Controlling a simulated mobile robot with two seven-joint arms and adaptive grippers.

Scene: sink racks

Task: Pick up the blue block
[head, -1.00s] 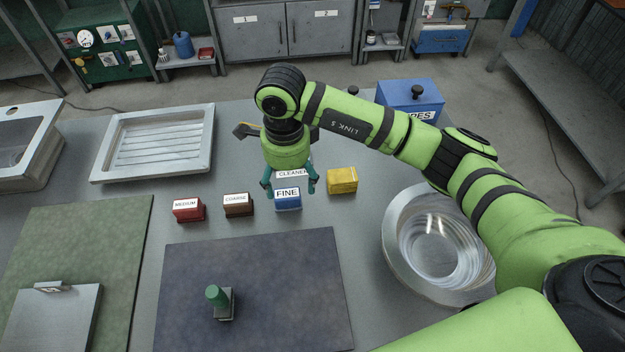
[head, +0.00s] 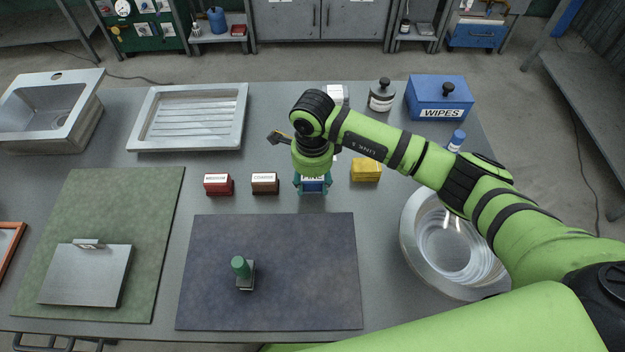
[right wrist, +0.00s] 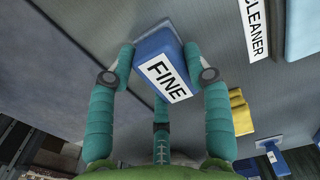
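The blue block (head: 312,186), labelled FINE, is in the row of blocks behind the dark blue mat. My right gripper (head: 312,182) is over it from above, with its fingers closed in against the block's two sides. In the right wrist view the block (right wrist: 158,58) sits between the teal fingertips (right wrist: 158,58), which appear to touch it on both sides. I cannot tell any gap between the block and the table. My left gripper is not in view.
A brown COARSE block (head: 265,184) and a red MEDIUM block (head: 219,185) stand to the left, a yellow block (head: 366,170) to the right. A steel bowl (head: 412,262) is at the right. A green-handled tool (head: 242,270) stands on the dark mat (head: 310,285).

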